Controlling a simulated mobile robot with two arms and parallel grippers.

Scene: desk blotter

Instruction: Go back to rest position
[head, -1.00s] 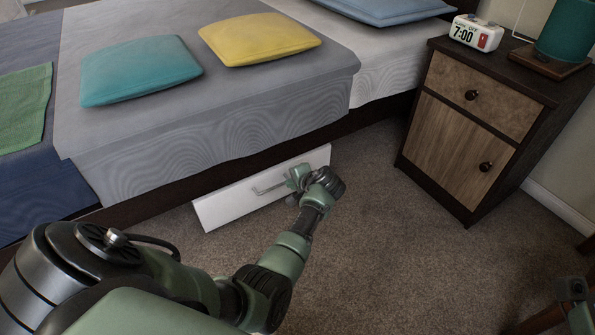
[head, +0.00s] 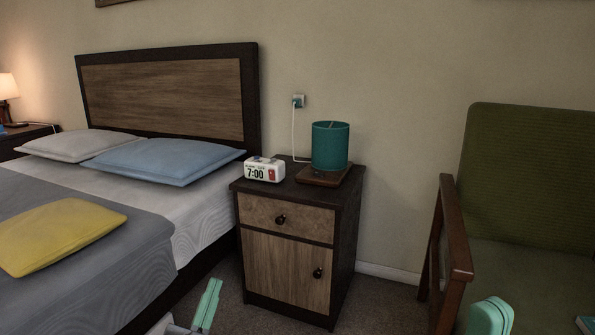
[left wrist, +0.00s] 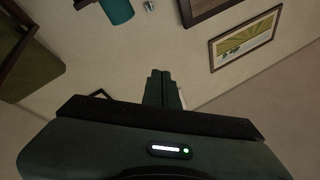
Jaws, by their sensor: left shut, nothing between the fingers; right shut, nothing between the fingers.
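My left gripper (head: 208,304) shows as a narrow pale green piece at the bottom left of the head view, in front of the bed's side. In the left wrist view its dark fingers (left wrist: 161,88) are together, with nothing between them.
A nightstand (head: 290,250) holds a clock (head: 264,170) and a teal lamp (head: 330,146). The bed (head: 90,285) is on the left, with a yellow cushion (head: 58,235). A green armchair (head: 530,170) stands on the right. Carpet shows between nightstand and armchair.

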